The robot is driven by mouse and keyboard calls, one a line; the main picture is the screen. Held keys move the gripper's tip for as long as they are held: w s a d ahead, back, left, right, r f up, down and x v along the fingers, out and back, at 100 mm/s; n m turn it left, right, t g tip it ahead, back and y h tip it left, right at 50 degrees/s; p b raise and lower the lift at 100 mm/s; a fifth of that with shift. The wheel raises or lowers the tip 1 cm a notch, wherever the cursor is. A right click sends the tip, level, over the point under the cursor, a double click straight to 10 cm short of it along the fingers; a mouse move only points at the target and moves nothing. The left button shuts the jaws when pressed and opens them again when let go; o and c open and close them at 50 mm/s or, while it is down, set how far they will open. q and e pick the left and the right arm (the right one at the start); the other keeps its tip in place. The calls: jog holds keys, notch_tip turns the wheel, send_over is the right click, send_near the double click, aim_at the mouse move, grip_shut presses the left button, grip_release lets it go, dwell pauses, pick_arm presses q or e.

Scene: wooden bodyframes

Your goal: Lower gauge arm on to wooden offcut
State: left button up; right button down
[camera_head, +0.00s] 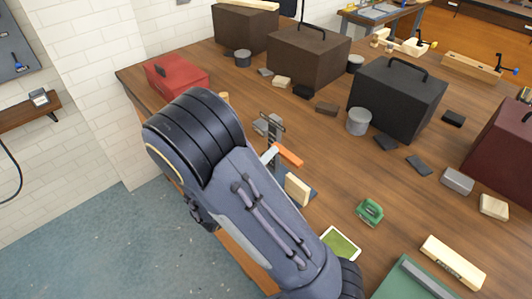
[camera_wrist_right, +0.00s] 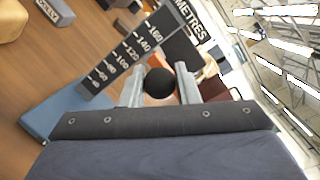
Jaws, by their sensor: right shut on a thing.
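The height gauge (camera_head: 272,128) stands on the bench beyond my right arm. Its dark scale (camera_wrist_right: 140,45), with white numbers, rises from a blue base (camera_wrist_right: 55,108) in the right wrist view. An orange arm (camera_head: 289,155) sticks out from the gauge in the head view. The pale wooden offcut (camera_head: 297,189) stands upright in front of the orange arm; the exact gap between them is unclear. My right gripper (camera_wrist_right: 161,88) is shut on a round black knob (camera_wrist_right: 160,87), one finger on each side. My forearm hides much of the gauge. My left gripper is not in view.
A red box (camera_head: 177,75) sits at the bench's left edge. Dark cases (camera_head: 396,98) with handles stand behind.

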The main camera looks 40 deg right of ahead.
notch_tip(320, 180, down, 6)
jog(key=shift+f+b, duration=0.15)
jog(key=shift+b, duration=1)
jog(key=c, duration=1.1)
grip_release()
jog(key=shift+a, duration=0.1)
jog(key=b+v, duration=0.1)
jog(key=v, duration=0.6)
jog(key=shift+s+a, duration=0.2)
jog(key=shift+a, duration=0.15)
jog(key=shift+d, duration=0.1)
